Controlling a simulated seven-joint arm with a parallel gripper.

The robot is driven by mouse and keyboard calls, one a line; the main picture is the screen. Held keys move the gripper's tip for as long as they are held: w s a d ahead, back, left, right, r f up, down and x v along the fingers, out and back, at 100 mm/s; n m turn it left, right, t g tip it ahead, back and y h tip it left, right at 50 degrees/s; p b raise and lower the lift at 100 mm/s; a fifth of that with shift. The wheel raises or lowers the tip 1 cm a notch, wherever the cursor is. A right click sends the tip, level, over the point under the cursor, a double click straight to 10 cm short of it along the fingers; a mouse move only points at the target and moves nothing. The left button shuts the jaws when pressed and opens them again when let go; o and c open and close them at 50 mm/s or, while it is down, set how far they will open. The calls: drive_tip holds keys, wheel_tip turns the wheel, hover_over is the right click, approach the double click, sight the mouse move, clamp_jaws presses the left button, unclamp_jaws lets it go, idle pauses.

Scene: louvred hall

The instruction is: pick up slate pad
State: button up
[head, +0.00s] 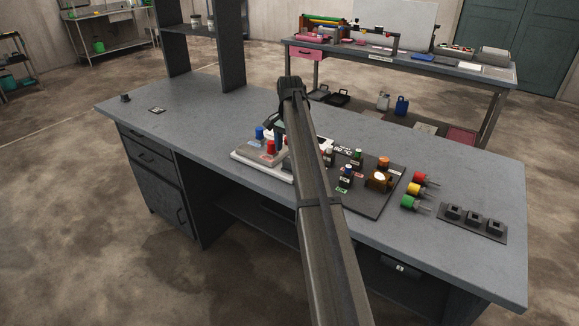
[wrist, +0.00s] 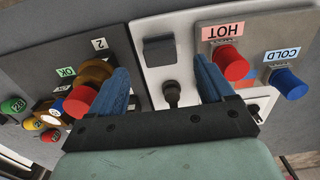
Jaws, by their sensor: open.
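The slate pad (wrist: 160,50) is a small dark grey square on a white panel (wrist: 188,28) in the wrist view. A small black plug-like part (wrist: 172,94) sits on the same panel, just below the pad in the picture. My gripper (wrist: 160,66) is open and empty, its two blue fingers spread to the left and right of the pad's lower side. I cannot tell the height between fingertips and panel. In the head view my gripper (head: 277,136) is over the white panel (head: 262,172), and the pad cannot be made out behind my arm.
A grey block with a red HOT knob (wrist: 231,63) and a blue COLD knob (wrist: 287,83) is close to the right finger. A dark board (head: 371,207) with bottles and amber parts lies right of my arm. Free tabletop (head: 195,116) is at left.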

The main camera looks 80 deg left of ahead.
sight(289, 161)
drive_tip(key=shift+f, duration=2.85)
drive_tip(key=c, duration=1.1)
wheel_tip(289, 161, up, 18)
drive_tip(key=shift+r, duration=0.1)
